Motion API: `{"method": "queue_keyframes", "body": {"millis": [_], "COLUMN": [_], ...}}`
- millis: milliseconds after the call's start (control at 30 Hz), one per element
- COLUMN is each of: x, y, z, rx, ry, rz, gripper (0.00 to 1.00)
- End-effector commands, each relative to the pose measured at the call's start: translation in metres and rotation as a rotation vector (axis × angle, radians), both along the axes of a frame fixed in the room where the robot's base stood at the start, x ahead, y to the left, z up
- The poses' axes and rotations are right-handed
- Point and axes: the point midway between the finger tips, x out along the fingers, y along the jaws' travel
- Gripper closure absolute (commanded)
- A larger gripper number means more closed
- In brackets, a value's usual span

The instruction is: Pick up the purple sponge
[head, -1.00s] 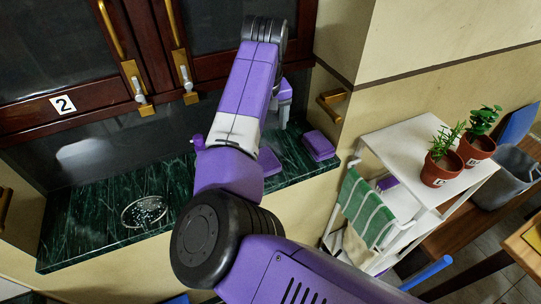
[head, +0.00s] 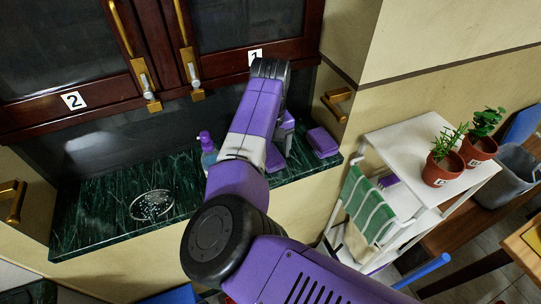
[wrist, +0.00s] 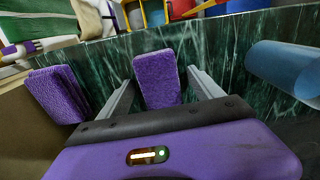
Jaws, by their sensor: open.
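Two purple sponges lie on the dark green marble counter (head: 105,215). The nearer-to-centre sponge (head: 274,158) is partly hidden behind my arm in the head view. In the wrist view this sponge (wrist: 157,88) shows between the two fingers of my open gripper (wrist: 158,76), with a finger on each side. Contact and height cannot be told. The other sponge (head: 322,142) lies to the right in the head view; in the wrist view it (wrist: 58,93) is left of the fingers. My gripper (head: 286,143) also shows in the head view, pointing down at the counter.
A bottle with a purple top (head: 207,148) stands left of my arm; a blue cylinder (wrist: 285,70) is right in the wrist view. A round patterned piece (head: 152,205) lies further left. Cabinet doors (head: 80,45) hang above. A white cart (head: 400,150) with plants stands right.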

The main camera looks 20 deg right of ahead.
Motion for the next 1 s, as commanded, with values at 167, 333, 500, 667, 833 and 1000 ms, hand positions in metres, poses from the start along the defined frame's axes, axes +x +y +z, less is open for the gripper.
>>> {"method": "queue_keyframes", "body": {"millis": [167,333,500,667,833,1000], "x": [0.000,0.000,0.000,0.000,0.000,0.001], "y": [0.000,0.000,0.000,0.000,0.000,-0.001], "z": [-0.001,-0.001,0.000,0.000,0.002,0.015], "rx": [-0.001,-0.001,-0.001,-0.001,-0.002,-0.002], "ry": [0.000,0.000,0.000,0.000,-0.001,-0.002], "rz": [0.000,0.000,0.000,0.000,0.000,-0.001], "gripper": [0.25,0.54,0.87,0.89,0.89,0.89]}}
